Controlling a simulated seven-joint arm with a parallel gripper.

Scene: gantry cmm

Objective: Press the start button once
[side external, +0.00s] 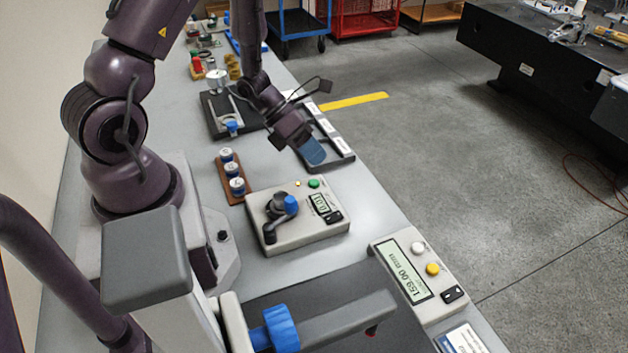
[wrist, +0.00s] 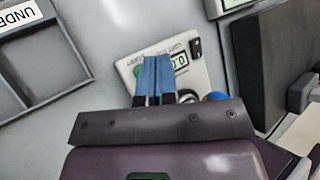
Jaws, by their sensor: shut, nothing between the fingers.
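A light grey control box (side external: 310,228) stands on the bench, with a green button (side external: 314,183) near its far edge. The box also carries a small display (side external: 320,204), a black switch and a dark crank with a blue knob (side external: 291,205). My gripper (side external: 314,151) is shut and empty, its blue fingers above the bench just beyond the box and apart from the button. In the wrist view the blue fingertips (wrist: 157,58) lie over the box (wrist: 194,75), and part of the green button (wrist: 138,72) shows beside the left finger. The fingers hide the rest of the button.
A readout box (side external: 406,262) with white and yellow buttons stands nearer the camera on the right. A wooden rack (side external: 235,197) of blue-and-white cylinders is left of the control box. A black sorting tray (side external: 340,160) lies behind my gripper.

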